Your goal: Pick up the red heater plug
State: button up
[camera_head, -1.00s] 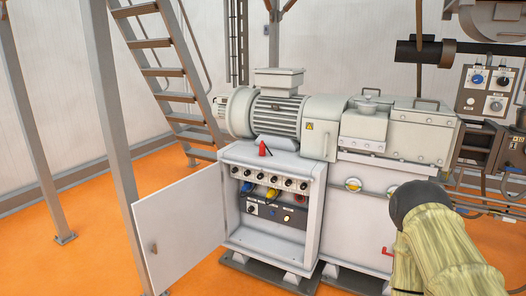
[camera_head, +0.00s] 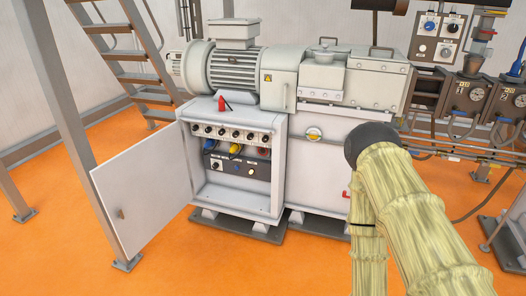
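A small red plug-like object (camera_head: 222,103) stands upright on top of the open white cabinet (camera_head: 238,199), near its front edge and below the grey motor. Inside the cabinet, under a row of sockets (camera_head: 230,135), a blue connector (camera_head: 211,144), a yellow connector (camera_head: 235,148) and a partly seen red one (camera_head: 262,151) hang side by side. My arm, in a pale yellow sleeve with a dark rounded joint, fills the right foreground. My gripper does not show, and nothing held can be seen.
The cabinet door (camera_head: 146,196) stands open to the left. A metal staircase (camera_head: 135,55) and grey posts stand on the left. Pipes and control boxes (camera_head: 468,95) crowd the right side. The orange floor (camera_head: 250,268) in front is clear.

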aim_at(222, 107)
jog(key=z, duration=2)
jog(key=i, duration=3.8)
jog(key=u, duration=4.1)
jog(key=i, duration=1.25)
jog(key=u, duration=0.1)
